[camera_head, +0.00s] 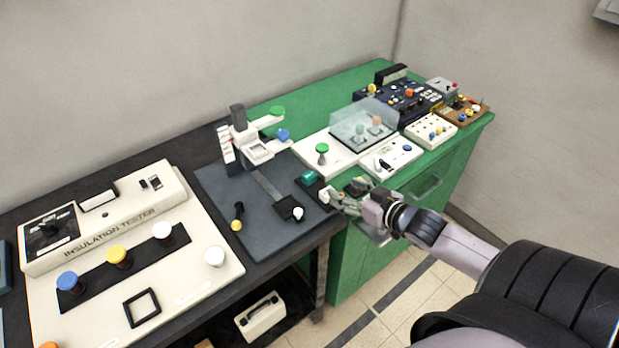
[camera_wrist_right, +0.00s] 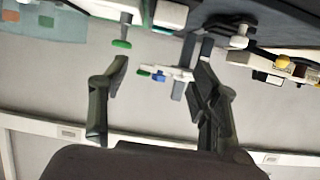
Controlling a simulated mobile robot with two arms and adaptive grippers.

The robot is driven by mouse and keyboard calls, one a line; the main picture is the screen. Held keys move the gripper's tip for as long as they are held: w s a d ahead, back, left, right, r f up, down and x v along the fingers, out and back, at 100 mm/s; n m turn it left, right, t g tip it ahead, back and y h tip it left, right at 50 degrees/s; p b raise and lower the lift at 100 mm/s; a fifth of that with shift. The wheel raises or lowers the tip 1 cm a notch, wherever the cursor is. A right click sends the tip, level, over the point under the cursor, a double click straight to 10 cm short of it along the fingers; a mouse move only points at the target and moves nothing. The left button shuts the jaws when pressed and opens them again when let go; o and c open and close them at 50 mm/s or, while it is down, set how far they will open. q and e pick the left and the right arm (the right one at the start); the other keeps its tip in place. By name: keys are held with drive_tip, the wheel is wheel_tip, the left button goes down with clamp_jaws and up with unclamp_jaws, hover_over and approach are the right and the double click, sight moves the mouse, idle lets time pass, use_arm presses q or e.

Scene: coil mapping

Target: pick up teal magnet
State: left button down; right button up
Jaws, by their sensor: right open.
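The teal magnet (camera_head: 309,177) is a small teal block on a dark pad at the right end of the dark grey mat, by the edge of the green bench. My right gripper (camera_head: 343,195) comes in from the right and is just right of the magnet, apart from it and empty. In the right wrist view its two dark fingers (camera_wrist_right: 160,70) are spread with nothing between them. There a dark green piece beside a white block shows at the top edge; I cannot tell whether it is the magnet. My left gripper is not in view.
A white and grey stand (camera_head: 250,147) with green and blue knobs rises behind the magnet. A white box with a green knob (camera_head: 322,148) and a clear-covered box (camera_head: 363,123) stand close behind the gripper. The insulation tester (camera_head: 200,262) fills the left.

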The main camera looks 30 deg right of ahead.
approach(311, 176)
drive_tip(key=x, duration=0.4)
drive_tip(key=shift+w+d+r+p, duration=0.1)
drive_tip(key=shift+d+r+p, duration=0.05)
drive_tip(key=shift+r+p, duration=0.25)
drive_tip(key=shift+f+p+x, duration=0.15)
drive_tip(key=shift+p+x, duration=0.05)
drive_tip(key=shift+x, duration=1.2)
drive_tip(key=shift+f+p+x, duration=0.2)
drive_tip(key=shift+x, duration=1.15)
drive_tip(key=shift+s, duration=0.2)
drive_tip(key=c, duration=1.3)
drive_tip(key=shift+r, duration=0.15)
